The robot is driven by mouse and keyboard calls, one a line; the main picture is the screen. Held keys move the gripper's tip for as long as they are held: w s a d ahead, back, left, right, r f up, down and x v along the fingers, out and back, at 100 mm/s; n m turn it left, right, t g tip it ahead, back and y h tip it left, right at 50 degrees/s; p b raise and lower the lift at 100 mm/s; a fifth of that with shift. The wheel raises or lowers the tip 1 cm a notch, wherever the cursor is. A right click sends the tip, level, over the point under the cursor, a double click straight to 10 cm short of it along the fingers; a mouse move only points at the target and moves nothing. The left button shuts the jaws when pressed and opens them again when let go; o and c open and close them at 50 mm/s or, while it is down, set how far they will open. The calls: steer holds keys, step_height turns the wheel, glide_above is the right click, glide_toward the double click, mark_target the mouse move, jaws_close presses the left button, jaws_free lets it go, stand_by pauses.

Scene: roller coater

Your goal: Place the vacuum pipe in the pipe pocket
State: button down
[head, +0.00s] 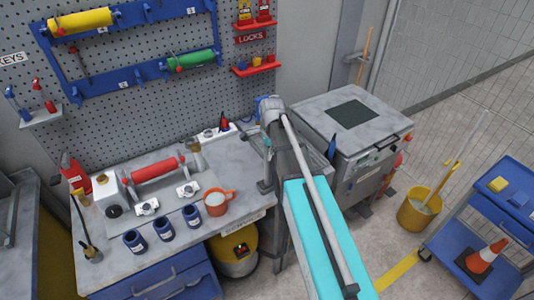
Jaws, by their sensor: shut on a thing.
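The vacuum pipe (319,195) appears to be the long, thin, pale grey tube in the middle of the head view. It slants from the back edge of the bench down to a dark end at the bottom. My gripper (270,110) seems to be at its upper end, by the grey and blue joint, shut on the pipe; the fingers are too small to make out. The pipe passes above a cyan panel. A yellow vacuum canister (236,250) stands on the floor below the bench. I cannot make out the pipe pocket.
The bench (240,160) at left holds a red roller, dark blue cups and an orange mug (218,202). A grey cabinet (352,115) stands behind right.

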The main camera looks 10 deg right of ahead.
steer(key=shift+f, duration=0.15)
steer(key=shift+c, duration=1.3)
jaws_free()
steer(key=shift+r, duration=0.25)
steer(key=r+p, duration=0.8)
steer(key=d+r+p, duration=0.1)
steer(key=r+p, duration=0.2)
steer(key=p, duration=0.1)
steer(key=shift+w+r, duration=0.1)
steer(key=shift+r, duration=0.3)
steer(key=shift+s+n, duration=0.5)
steer(key=shift+s, duration=0.05)
steer(key=s+a+n+h, duration=0.1)
steer(key=s+n, duration=1.4)
